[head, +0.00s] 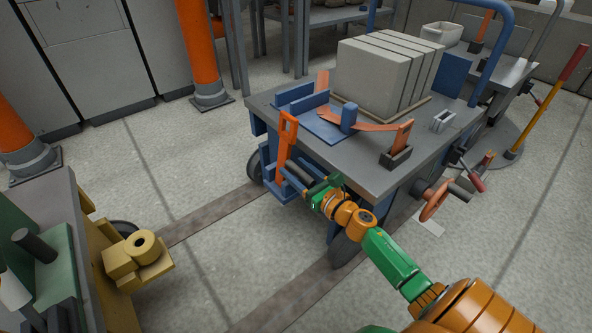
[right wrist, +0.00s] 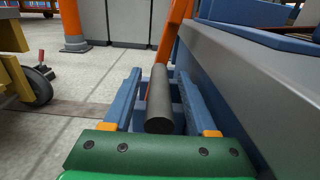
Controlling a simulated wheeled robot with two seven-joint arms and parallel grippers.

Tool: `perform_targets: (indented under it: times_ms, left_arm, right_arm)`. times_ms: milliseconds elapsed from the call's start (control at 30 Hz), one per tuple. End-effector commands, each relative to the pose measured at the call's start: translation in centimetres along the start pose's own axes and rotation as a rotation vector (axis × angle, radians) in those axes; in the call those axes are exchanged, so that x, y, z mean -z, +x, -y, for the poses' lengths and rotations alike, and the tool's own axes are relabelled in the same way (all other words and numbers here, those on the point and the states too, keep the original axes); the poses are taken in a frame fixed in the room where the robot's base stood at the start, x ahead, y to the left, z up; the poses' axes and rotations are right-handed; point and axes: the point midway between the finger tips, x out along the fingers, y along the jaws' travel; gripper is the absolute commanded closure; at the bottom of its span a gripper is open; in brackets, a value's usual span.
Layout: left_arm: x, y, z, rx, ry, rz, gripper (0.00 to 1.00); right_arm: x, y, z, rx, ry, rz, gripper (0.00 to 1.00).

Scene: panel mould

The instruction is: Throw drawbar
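An orange upright bar with a loop at its top (head: 287,140), likely the drawbar, stands at the near left end of the grey-topped cart (head: 375,168). Its lower part shows in the right wrist view (right wrist: 172,28). A dark cylindrical bar (head: 299,174) sits low beside it, near a blue bracket. My right gripper (head: 318,187) is at this dark bar. In the right wrist view the bar (right wrist: 160,105) lies between the two blue fingers, with a visible gap on each side. The gripper is open around it. My left gripper is not in view.
Grey blocks (head: 380,75) and an orange strap (head: 375,126) are on the cart. An orange handwheel (head: 436,202) is on its right side. A yellow coupling (head: 138,257) on another machine stands lower left, with open floor between. Orange posts (head: 197,45) stand behind.

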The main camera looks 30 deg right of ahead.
Motion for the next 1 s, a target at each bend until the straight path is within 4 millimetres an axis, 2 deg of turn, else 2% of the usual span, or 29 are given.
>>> perform_targets:
  times_ms: [267,500,600,1000]
  left_arm:
    - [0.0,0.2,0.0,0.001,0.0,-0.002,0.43]
    - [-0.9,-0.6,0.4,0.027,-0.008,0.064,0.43]
    - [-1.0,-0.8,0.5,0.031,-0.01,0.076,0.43]
    - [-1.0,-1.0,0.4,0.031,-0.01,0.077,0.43]
  right_arm:
    - [0.0,-0.4,-0.1,-0.001,0.001,-0.002,0.43]
    - [-0.1,-5.4,0.0,0.001,0.002,-0.004,0.43]
    - [-0.1,-6.7,0.0,0.001,0.001,-0.002,0.43]
    - [0.0,-7.1,0.0,0.0,0.0,0.0,0.43]
